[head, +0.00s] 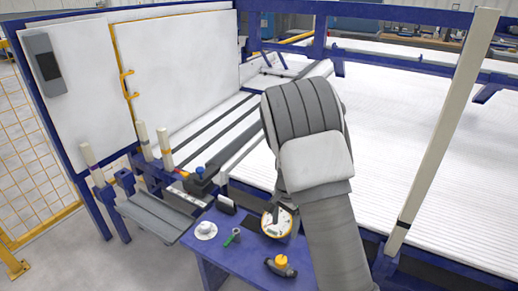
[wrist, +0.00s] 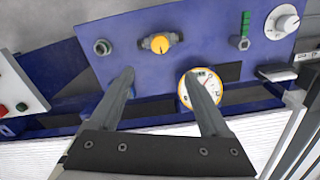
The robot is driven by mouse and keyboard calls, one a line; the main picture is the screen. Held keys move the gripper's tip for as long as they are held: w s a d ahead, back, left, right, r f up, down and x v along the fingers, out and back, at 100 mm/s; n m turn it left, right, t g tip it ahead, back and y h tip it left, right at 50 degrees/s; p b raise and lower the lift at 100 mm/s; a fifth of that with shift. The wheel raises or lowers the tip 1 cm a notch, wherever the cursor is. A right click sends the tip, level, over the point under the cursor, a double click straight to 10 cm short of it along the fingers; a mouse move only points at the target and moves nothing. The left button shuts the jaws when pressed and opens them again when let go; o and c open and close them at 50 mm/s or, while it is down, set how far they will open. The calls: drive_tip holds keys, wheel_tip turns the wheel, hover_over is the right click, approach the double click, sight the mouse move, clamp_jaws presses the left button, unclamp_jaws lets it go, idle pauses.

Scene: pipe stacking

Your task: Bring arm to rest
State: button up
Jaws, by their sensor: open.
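My gripper (wrist: 158,76) is open in the wrist view. Its two grey fingers are spread apart with nothing between them. They point at a blue panel (wrist: 200,60) and overlap the view of a round gauge (wrist: 205,82). I cannot tell if they touch anything. In the head view my grey and white arm is raised and bent at the centre, and it hides most of my gripper. The gauge (head: 278,222) shows beside the arm on the blue panel (head: 232,262).
The panel carries a yellow knob (head: 281,265), a green fitting (head: 233,237) and a white dial (head: 205,229). A grey tray (head: 160,218) lies to the left. A slatted white bed (head: 420,140) spreads behind and right. A pale upright post (head: 445,130) stands right of my arm.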

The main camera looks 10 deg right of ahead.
drive_tip(key=s+a+r+n+t+y, duration=0.15)
drive_tip(key=s+r, duration=0.35)
drive_tip(key=r, duration=0.5)
drive_tip(key=s+r+n+t, duration=0.1)
drive_tip(key=s+r+n, duration=0.3)
drive_tip(key=r, duration=0.6)
drive_tip(key=s+d+r+n+t+h, duration=0.15)
drive_tip(key=s+r, duration=0.25)
drive_tip(key=s, duration=0.5)
drive_tip(key=s+r+n+t, duration=0.2)
drive_tip(key=s+r+n, duration=0.15)
drive_tip(key=s, duration=0.45)
wheel_tip(320, 180, up, 13)
drive_tip(key=p, duration=1.2)
drive_tip(key=shift+s+p, duration=0.35)
drive_tip(key=shift+s, duration=0.05)
drive_tip(key=shift+f, duration=0.1)
drive_tip(key=shift+a, duration=0.25)
